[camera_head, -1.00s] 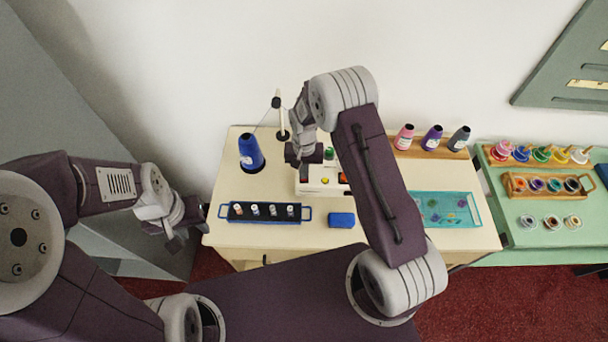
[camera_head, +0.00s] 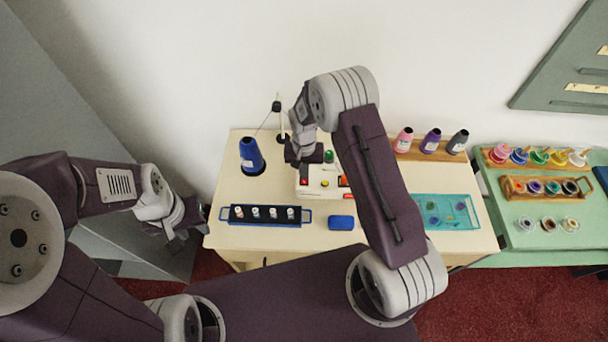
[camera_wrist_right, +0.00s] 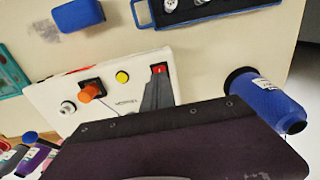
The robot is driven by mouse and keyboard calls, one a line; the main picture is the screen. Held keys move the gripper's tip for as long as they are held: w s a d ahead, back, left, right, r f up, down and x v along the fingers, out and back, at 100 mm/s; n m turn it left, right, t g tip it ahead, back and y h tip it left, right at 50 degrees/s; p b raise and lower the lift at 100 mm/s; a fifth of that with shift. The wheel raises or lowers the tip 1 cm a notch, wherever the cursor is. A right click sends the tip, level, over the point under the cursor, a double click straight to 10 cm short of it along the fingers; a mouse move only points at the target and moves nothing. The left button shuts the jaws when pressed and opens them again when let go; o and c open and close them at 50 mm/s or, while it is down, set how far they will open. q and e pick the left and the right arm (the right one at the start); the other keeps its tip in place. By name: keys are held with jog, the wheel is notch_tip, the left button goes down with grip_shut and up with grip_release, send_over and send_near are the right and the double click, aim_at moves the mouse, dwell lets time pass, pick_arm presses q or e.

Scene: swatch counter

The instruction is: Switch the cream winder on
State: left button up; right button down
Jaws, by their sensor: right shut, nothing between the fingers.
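The cream winder (camera_head: 318,191) stands on the table, partly hidden by my right arm in the head view. In the right wrist view its top (camera_wrist_right: 120,75) carries an orange knob (camera_wrist_right: 91,91) on a black base, a yellow button (camera_wrist_right: 122,77), a white knob (camera_wrist_right: 67,107) and a small red switch (camera_wrist_right: 159,69). My right gripper (camera_wrist_right: 158,76) is shut and empty, its tips right at the red switch; I cannot tell whether they touch it. The switch's position is unclear. My left gripper (camera_head: 176,236) hangs left of the table, away from the winder.
A blue cone (camera_head: 251,156) stands left of the winder. A blue tray of small spools (camera_head: 226,214) and a blue block (camera_head: 341,222) lie in front. A teal tray (camera_head: 474,205) is at the right, with several cones (camera_head: 432,140) behind it. A green table (camera_head: 495,232) adjoins.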

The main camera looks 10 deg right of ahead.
aim_at(304, 182)
notch_tip(304, 182, up, 3)
jog(key=shift+s+r+p, duration=0.1)
jog(key=shift+p, duration=0.85)
jog(key=shift+r+p, duration=0.45)
jog(key=shift+r, duration=0.15)
